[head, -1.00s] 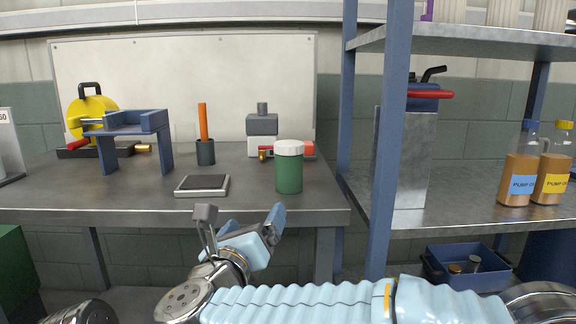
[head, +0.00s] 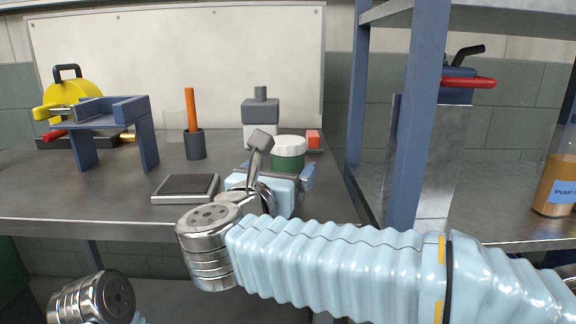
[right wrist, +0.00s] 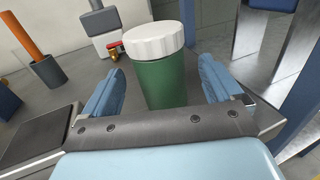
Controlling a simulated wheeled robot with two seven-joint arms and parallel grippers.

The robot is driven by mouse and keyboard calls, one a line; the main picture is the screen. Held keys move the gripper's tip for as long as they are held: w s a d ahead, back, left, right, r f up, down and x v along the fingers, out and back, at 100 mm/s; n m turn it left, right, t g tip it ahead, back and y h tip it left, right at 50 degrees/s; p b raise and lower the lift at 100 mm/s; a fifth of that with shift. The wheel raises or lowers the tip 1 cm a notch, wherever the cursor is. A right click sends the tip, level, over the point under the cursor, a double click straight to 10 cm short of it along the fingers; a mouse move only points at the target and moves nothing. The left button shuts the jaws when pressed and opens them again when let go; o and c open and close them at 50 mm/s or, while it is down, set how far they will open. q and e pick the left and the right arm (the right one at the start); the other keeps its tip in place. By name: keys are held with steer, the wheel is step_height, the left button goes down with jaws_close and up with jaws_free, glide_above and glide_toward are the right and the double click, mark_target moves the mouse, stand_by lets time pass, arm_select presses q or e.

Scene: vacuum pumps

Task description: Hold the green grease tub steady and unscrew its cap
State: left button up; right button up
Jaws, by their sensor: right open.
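The green grease tub (right wrist: 165,84) with its ribbed white cap (right wrist: 154,40) stands upright on the workbench. In the head view the cap (head: 289,146) shows, and the tub's lower part is hidden behind my right gripper. My right gripper (right wrist: 166,90) is open, with one blue finger on each side of the tub. In the right wrist view gaps show between the fingers and the tub, and nothing is held. In the head view the right gripper (head: 285,170) is just in front of the tub. A metal arm part of mine shows at the lower left, but my left gripper's fingers are not seen.
A flat dark-topped tray (head: 185,188) lies left of the tub. A dark cup (head: 195,144) with an orange handle, a blue stand (head: 112,112) and a grey-and-white block stack (head: 260,118) stand behind. A blue shelf post (head: 417,110) rises to the right.

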steer(key=p+x, duration=0.1)
steer(key=x, duration=0.4)
steer(key=shift+w+f+p, duration=0.1)
steer(key=shift+p, duration=0.3)
steer(key=shift+w+d, duration=0.1)
steer(key=shift+w, duration=0.15)
steer(key=c, duration=1.2)
steer(key=shift+r, duration=1.45)
steer(key=shift+c, duration=0.2)
steer(key=s+r+b, duration=0.2)
steer(key=s+r, duration=0.8)
steer(key=s, duration=0.4)
